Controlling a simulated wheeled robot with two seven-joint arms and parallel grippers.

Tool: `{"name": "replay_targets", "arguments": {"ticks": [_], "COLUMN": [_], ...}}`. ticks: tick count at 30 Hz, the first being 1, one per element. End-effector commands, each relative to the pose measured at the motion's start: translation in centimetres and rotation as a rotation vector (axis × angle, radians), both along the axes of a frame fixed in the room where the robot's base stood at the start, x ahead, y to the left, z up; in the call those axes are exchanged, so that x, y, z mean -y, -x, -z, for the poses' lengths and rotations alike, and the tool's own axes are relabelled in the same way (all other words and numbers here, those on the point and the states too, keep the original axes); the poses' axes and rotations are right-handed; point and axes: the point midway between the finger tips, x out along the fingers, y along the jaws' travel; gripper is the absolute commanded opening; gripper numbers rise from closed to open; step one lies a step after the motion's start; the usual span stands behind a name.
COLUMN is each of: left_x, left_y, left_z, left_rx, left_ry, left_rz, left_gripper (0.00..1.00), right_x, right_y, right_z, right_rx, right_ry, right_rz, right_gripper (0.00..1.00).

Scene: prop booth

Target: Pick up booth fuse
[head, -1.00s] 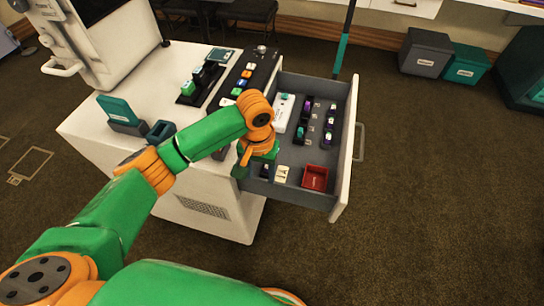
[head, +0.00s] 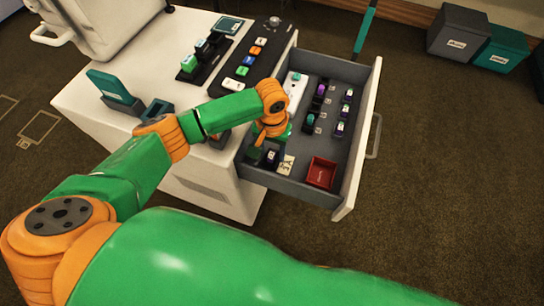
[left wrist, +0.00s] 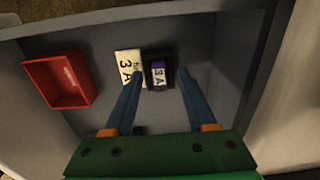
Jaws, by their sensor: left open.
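The booth fuse (left wrist: 159,75) looks like a small purple piece with a white 3 A label, set in a dark holder on the drawer floor. In the head view a small dark piece with a white label (head: 271,156), likely this fuse, sits beside a pale card. My left gripper (left wrist: 160,88) is open. Its two blue fingers point down at the drawer floor, one on each side of the fuse, with nothing held. In the head view the left gripper (head: 257,151) is in the drawer's near left corner, partly hidden by its own wrist. My right gripper is not seen.
The open drawer (head: 338,205) has raised walls close around the gripper. A pale 3 A card (left wrist: 127,68) lies left of the fuse. A red tray (head: 321,172) stands to the right. Several purple and teal fuses (head: 340,129) sit farther back, near a white strip (head: 295,90).

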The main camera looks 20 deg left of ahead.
Motion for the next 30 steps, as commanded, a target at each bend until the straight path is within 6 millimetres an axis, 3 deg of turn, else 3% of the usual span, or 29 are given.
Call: {"name": "replay_targets", "arguments": {"ticks": [1,7,8,20,25,30], "left_x": [0.0,0.0,0.0,0.0,0.1,2.8], "left_y": [0.0,0.0,0.0,0.0,-0.1,2.7], "left_z": [0.0,-0.1,-0.1,-0.6,-3.6,-8.2], "left_rx": [0.0,0.0,0.0,0.0,0.002,0.003], "left_ry": [0.0,0.0,0.0,0.001,0.003,0.007], "left_rz": [0.0,0.0,0.0,0.0,0.0,0.008], "left_gripper": [0.56,0.02,0.0,0.0,0.0,0.0], "right_x": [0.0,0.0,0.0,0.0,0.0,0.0], "right_y": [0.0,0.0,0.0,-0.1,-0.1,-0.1], "right_z": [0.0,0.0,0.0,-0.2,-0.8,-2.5], "right_rx": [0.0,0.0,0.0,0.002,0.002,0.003], "right_ry": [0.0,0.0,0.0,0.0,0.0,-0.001], "right_rz": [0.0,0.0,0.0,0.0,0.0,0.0], "right_gripper": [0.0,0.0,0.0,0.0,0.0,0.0]}}
